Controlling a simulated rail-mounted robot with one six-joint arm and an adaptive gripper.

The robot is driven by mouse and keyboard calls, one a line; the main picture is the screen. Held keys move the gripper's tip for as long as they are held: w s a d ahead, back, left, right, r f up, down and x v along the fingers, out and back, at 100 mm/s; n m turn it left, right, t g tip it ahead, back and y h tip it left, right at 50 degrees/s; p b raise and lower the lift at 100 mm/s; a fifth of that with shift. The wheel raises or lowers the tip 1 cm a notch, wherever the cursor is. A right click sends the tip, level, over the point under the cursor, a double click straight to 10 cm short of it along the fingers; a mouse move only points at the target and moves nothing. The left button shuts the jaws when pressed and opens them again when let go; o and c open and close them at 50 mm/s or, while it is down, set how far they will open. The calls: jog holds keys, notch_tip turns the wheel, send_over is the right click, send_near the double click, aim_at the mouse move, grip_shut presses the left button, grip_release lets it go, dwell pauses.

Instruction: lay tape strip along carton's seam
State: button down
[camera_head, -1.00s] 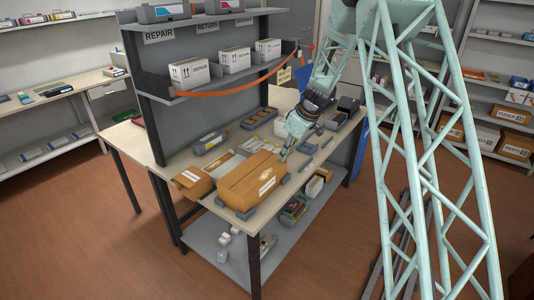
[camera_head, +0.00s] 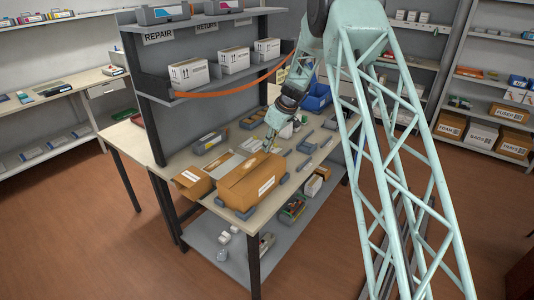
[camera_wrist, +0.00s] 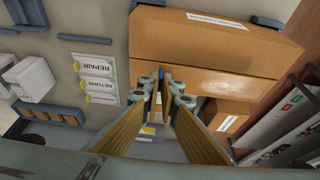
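The brown carton (camera_head: 245,184) lies closed on the front part of the workbench, with a white label on its side. In the wrist view its top (camera_wrist: 215,50) fills the upper right, and a thin dark seam line runs across it. My gripper (camera_head: 270,150) is at the carton's far end, pointing down. In the wrist view my fingertips (camera_wrist: 162,76) are close together over the carton's left part, near the seam line. A small blue bit shows between them. I cannot tell whether it is held, and I cannot make out a tape strip.
An open brown box (camera_head: 193,181) stands left of the carton. Grey blocks (camera_head: 284,178) flank the carton. Trays and a blue bin (camera_head: 317,97) stand farther back. A shelf with white boxes (camera_head: 234,60) and an orange cable overhangs the bench. Printed label cards (camera_wrist: 97,78) lie left of my fingers.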

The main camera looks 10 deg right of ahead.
jog(key=shift+f, duration=0.1)
jog(key=shift+f, duration=1.7)
jog(key=shift+f, duration=0.2)
jog(key=c, duration=3.3)
grip_release()
jog(key=shift+c, duration=0.2)
jog(key=o, duration=0.4)
jog(key=shift+r, duration=0.2)
